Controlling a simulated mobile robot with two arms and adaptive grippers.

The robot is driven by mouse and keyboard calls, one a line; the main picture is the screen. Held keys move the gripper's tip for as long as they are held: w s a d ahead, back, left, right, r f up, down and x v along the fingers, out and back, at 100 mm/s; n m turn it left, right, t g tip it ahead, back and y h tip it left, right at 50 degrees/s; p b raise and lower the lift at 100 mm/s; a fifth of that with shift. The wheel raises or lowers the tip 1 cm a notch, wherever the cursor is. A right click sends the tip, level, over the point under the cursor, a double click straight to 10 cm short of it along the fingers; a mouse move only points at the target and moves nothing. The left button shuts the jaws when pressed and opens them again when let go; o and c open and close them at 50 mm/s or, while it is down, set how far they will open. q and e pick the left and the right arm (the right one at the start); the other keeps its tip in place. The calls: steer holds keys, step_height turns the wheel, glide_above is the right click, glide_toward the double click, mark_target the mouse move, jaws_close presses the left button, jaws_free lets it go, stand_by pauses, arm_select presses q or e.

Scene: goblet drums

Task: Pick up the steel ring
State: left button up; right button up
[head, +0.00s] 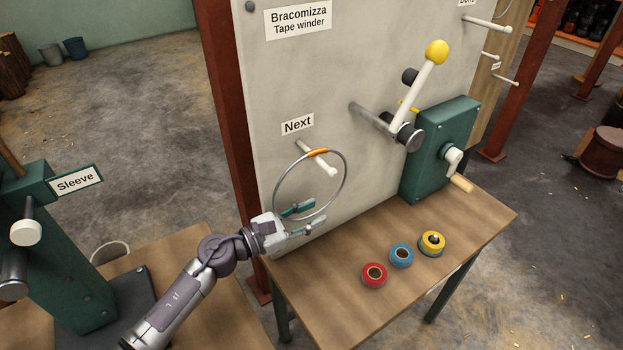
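The steel ring (346,177) is a thin grey hoop with a short orange band (317,152) at its top. It hangs on the white peg (322,163) under the "Next" sign, in front of the pale panel. My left gripper (318,211) is at the ring's lower edge with its two green-tipped fingers apart. The bottom of the rim appears to lie between the fingers; I cannot tell whether either finger touches it. My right gripper is not in view.
A wooden table (325,304) holds red (374,282), blue (401,263) and yellow (432,247) tape rolls. A green crank box (432,160) and a yellow-knobbed lever (428,75) are right of the ring. A green "Sleeve" stand (65,262) is at left.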

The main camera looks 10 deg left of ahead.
arm_select(q)
steer(key=shift+w+d+f, duration=0.1)
steer(key=shift+w+d, duration=0.1)
steer(key=shift+a, duration=0.1)
steer(key=shift+c, duration=0.7)
jaws_close()
